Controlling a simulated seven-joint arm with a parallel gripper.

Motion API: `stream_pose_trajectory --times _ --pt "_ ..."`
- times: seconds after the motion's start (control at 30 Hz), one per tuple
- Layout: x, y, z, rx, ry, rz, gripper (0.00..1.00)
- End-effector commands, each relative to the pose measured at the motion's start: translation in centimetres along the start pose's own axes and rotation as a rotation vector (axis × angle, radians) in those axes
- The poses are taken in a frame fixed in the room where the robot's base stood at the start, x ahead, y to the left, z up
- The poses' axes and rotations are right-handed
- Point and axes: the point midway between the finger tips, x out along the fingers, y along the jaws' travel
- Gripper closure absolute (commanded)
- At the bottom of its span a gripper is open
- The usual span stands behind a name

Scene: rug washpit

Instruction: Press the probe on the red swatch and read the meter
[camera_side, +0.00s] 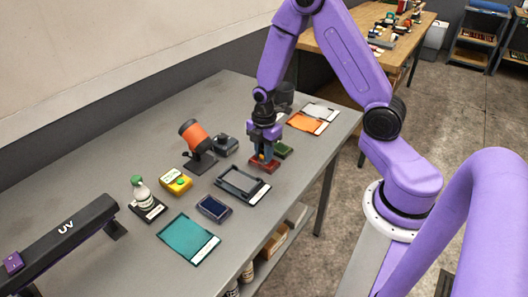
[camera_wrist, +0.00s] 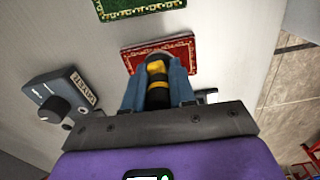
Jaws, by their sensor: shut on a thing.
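My gripper (camera_side: 264,151) is shut on a yellow-and-black probe (camera_wrist: 157,86), which shows between the fingers in the wrist view. The red swatch (camera_wrist: 163,52) has a patterned border and lies flat just ahead of the fingers; in the side view the swatch (camera_side: 262,167) is directly below my gripper. The probe's tip is hidden, so I cannot tell whether it touches the swatch. A dark device with a screen (camera_side: 214,208) lies on the table at the front and may be the meter; no reading is legible.
A green swatch (camera_side: 284,150) lies just beyond the red one. A dark box with a knob (camera_wrist: 58,98), an orange tool on a stand (camera_side: 194,137), a black tray (camera_side: 256,194), a yellow box (camera_side: 175,181), a bottle (camera_side: 143,192) and a UV bar (camera_side: 66,235) stand around.

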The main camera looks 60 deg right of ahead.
Motion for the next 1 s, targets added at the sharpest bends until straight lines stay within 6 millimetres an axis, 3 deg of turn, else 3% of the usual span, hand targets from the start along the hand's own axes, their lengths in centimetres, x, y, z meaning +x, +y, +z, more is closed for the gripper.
stream_pose_trajectory --times 1.0 --pt "-6.6 0.0 0.0 -0.001 0.0 0.0 1.0"
